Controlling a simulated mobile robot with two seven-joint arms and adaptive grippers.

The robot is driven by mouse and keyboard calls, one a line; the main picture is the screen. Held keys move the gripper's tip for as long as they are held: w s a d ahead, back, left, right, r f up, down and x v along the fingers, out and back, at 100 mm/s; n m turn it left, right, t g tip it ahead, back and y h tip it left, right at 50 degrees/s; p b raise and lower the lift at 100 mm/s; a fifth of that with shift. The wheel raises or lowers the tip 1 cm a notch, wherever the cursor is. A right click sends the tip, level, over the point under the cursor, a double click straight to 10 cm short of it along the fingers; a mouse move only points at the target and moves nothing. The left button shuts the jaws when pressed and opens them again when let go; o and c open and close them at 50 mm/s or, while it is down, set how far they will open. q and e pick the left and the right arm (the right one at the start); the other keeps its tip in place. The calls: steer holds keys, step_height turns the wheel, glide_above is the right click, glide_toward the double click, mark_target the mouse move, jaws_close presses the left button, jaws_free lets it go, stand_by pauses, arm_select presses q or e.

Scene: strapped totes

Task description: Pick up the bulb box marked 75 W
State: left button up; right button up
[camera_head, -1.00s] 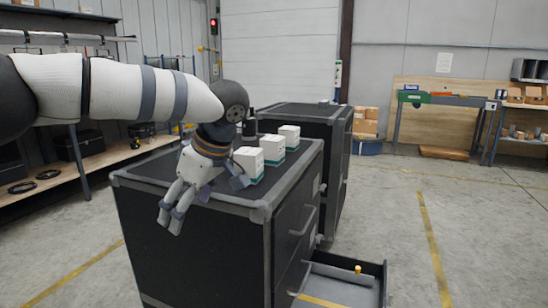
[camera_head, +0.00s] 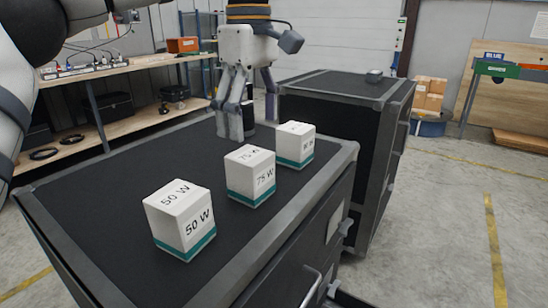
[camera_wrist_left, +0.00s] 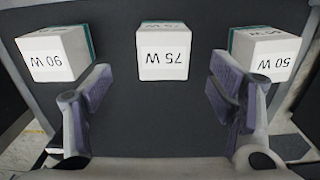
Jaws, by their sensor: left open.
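The 75 W bulb box (camera_head: 250,176), white with a teal base band, stands in the middle of three similar boxes on the black cabinet top (camera_head: 110,190). The 50 W box (camera_head: 181,219) is nearer; the third box (camera_head: 295,145) is farther, its label hard to read in the head view. My left gripper (camera_head: 245,122) is open and empty, pointing down beyond the boxes, apart from them. In the left wrist view the 75 W box (camera_wrist_left: 162,58) shows between the open fingers, ahead of them; the 50 W box (camera_wrist_left: 266,54) is at the right. My right gripper is out of view.
A second black cabinet (camera_head: 345,88) stands behind, with a small dark item on top. A workbench (camera_head: 150,62) runs along the left. The cabinet top left of the boxes is clear. A dark object behind my left gripper is partly hidden.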

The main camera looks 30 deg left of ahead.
mark_target(248, 158)
arm_select(q)
steer(key=f, duration=0.1)
steer(key=s+f, duration=0.1)
steer(key=f, duration=0.3)
steer(key=shift+s+a+f, duration=0.1)
steer(key=shift+s, duration=0.15)
steer(key=f, duration=0.4)
steer(key=w+f, duration=0.1)
steer(key=f, duration=0.1)
steer(key=shift+a+f, duration=0.1)
steer(key=shift+a, duration=0.1)
steer(key=c, duration=1.3)
